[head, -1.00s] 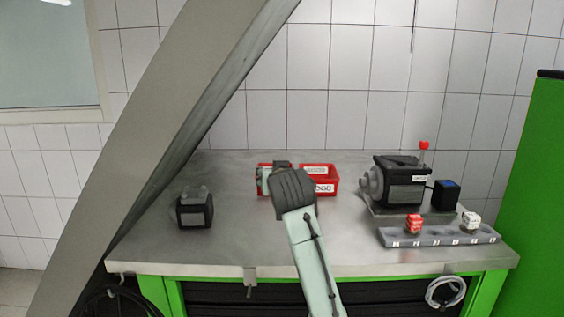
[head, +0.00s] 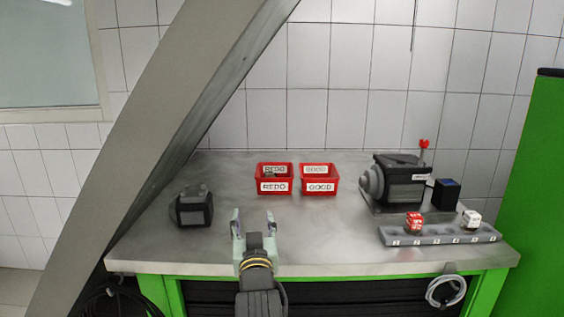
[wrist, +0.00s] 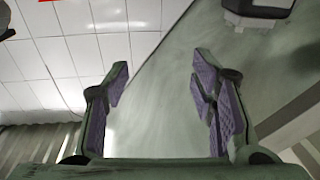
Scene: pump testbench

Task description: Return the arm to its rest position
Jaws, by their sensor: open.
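My gripper (head: 254,226) is over the front part of the steel bench (head: 330,240) in the head view, pointing toward the back wall. Its two fingers are spread apart with nothing between them. My arm comes up from the bottom edge of the head view, in front of the bench. The rest of the arm is out of view.
Red bins marked REDO (head: 274,187) and GOOD (head: 320,188) stand behind my gripper. A dark block-like device (head: 194,208) is to its left. The black pump unit (head: 402,185) and a grey rack (head: 440,235) with two small parts are at right. The bench middle is clear.

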